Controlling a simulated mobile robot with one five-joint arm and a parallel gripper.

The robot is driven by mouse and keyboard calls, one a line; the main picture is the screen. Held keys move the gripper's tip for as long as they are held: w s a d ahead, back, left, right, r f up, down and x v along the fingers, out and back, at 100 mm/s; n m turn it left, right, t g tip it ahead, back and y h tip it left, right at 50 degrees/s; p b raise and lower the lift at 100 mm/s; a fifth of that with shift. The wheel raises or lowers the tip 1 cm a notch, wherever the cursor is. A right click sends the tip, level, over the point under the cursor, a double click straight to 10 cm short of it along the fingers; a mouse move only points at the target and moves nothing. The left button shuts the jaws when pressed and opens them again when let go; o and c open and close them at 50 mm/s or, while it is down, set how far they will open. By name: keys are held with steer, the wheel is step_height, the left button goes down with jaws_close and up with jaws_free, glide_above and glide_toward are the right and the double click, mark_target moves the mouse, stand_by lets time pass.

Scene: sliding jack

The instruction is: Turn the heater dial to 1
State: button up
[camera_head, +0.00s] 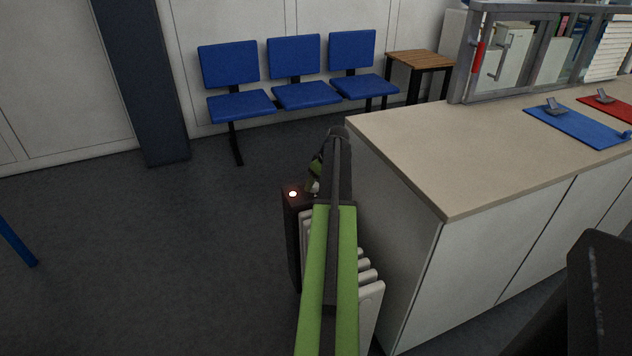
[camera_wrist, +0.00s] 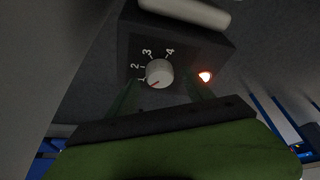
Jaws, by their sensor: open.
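The heater has a dark control box (camera_head: 291,225) and white fins (camera_head: 372,298), and stands beside the counter. In the wrist view, the round white dial (camera_wrist: 159,73) is on the dark box face (camera_wrist: 190,47), with the numbers 1 to 4 around its left and upper side. A short reddish mark on the dial points to the lower left, near the 1; I cannot tell whether it lines up exactly. My gripper (camera_wrist: 160,98) is open, its greenish fingers on either side of the dial. I cannot tell whether they touch it. In the head view, my arm hides the dial.
A lit lamp (camera_wrist: 205,76) glows beside the dial. The counter (camera_head: 440,165) is close on the right, with a blue mat (camera_head: 575,127) on top. Blue chairs (camera_head: 307,95) and a wooden side table (camera_head: 420,60) stand at the back. The floor on the left is mostly clear.

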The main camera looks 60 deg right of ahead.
steer(key=p+v, duration=1.4)
steer(key=v, duration=0.2)
steer(key=shift+s+r, duration=0.15)
steer(key=shift+r, duration=0.1)
steer(key=shift+a, duration=0.1)
